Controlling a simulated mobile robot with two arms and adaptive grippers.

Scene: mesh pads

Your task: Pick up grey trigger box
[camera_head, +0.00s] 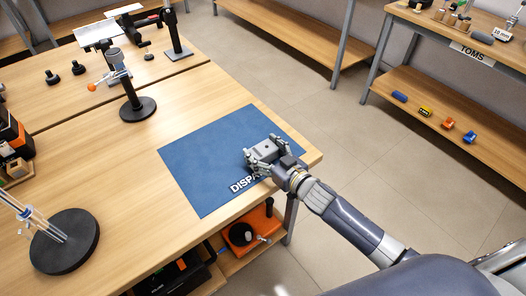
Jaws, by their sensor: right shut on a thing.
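A small grey box (265,149) sits at the blue mat (203,156) on the wooden table. My right gripper (262,151) comes in from the lower right and is shut on the grey box, with its fingers on either side. I cannot tell whether the box touches the mat or is just above it. The wrist hides part of the mat and its white lettering. My left gripper is not in view.
A black round-based stand (138,109) stands behind the mat, and another black disc base (65,241) is at the front left. The table edge is close to my right arm. A shelf labelled TOMS (472,53) stands at the upper right.

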